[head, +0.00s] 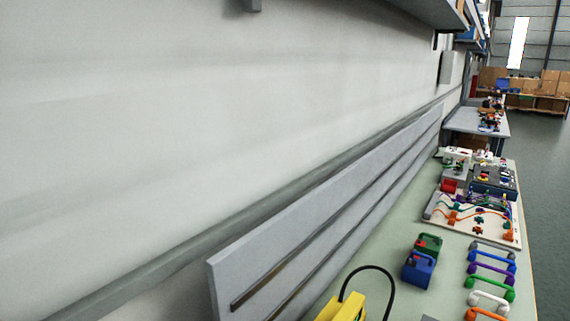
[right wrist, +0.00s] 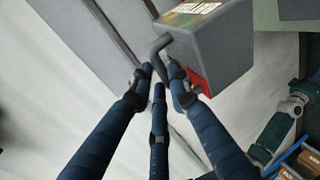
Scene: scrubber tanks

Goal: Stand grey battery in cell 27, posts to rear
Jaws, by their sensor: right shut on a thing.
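In the right wrist view, my right gripper (right wrist: 160,80) has its blue fingers closed around the dark bent handle of the grey battery (right wrist: 218,45). The battery is a grey box with a pale label on one face and a red patch low on another. It looks tilted in this view, and I cannot make out its posts. The head view shows neither the battery nor either gripper. I cannot pick out cell 27 in either view.
In the head view a pale green bench (head: 450,225) runs along the wall. It holds a blue box (head: 419,268), a green box (head: 430,243), a yellow case (head: 344,307), a wired board (head: 470,218) and several coloured handles (head: 491,269). Open floor lies right of the bench.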

